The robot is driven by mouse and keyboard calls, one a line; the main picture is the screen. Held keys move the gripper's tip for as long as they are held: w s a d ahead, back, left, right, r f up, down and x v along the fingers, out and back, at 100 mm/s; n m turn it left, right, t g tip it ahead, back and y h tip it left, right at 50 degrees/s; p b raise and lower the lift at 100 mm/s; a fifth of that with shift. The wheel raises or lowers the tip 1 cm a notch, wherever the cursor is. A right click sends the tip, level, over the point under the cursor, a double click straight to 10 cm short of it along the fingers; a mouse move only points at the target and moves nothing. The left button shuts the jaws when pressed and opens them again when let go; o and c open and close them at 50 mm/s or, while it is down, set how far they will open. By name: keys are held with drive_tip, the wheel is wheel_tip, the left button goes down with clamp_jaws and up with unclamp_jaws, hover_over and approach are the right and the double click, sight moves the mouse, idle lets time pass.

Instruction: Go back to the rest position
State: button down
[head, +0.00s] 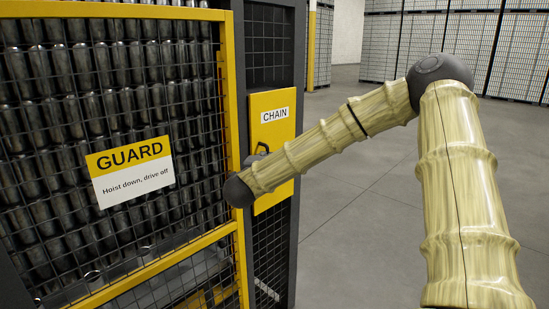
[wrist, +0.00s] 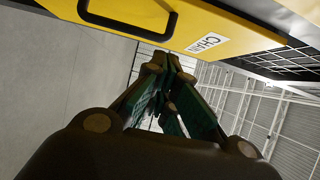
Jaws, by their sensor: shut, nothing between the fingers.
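My arm reaches in the head view from the right across to the edge of the guard cage. Its dark end joint shows in front of the frame post, and my gripper is not clearly visible there. In the wrist view my gripper (wrist: 167,66) is shut and empty, with its fingertips together. The yellow panel (head: 272,191) labelled CHAIN is just behind the arm. In the wrist view this panel (wrist: 230,22) lies across the top, with its black handle (wrist: 172,22) beyond the fingers and apart from them in the picture.
A mesh guard (head: 233,105) with a yellow frame and a GUARD sign (head: 129,172) stands at left, with rows of dark cans behind it. Grey floor (head: 365,190) is open at centre and right. Stacked can pallets (head: 440,45) stand far behind.

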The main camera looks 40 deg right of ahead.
drive_tip(key=b+v, duration=0.1)
drive_tip(key=v, duration=0.5)
drive_tip(key=shift+w+a, duration=0.35)
drive_tip(key=shift+a, duration=0.05)
